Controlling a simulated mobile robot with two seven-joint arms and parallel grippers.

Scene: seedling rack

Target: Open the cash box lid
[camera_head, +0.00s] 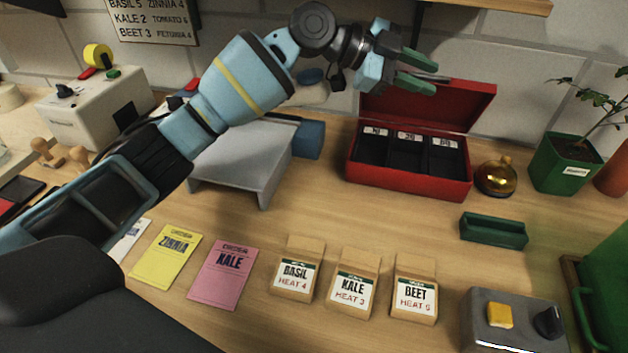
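The red cash box (408,180) stands at the back of the bench with its lid (455,105) raised and tilted back. Its dark inside shows several compartments with small white labels. My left gripper (424,72) is at the upper left part of the raised lid, with its two green fingers apart. A thin grey strip shows beside the fingers; I cannot tell whether it touches them. The gripper hides the lid's upper left corner. My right gripper is not in view.
Seed packets (353,285), a green tray (493,231) and a grey button box (512,322) lie in front. Bench between is clear.

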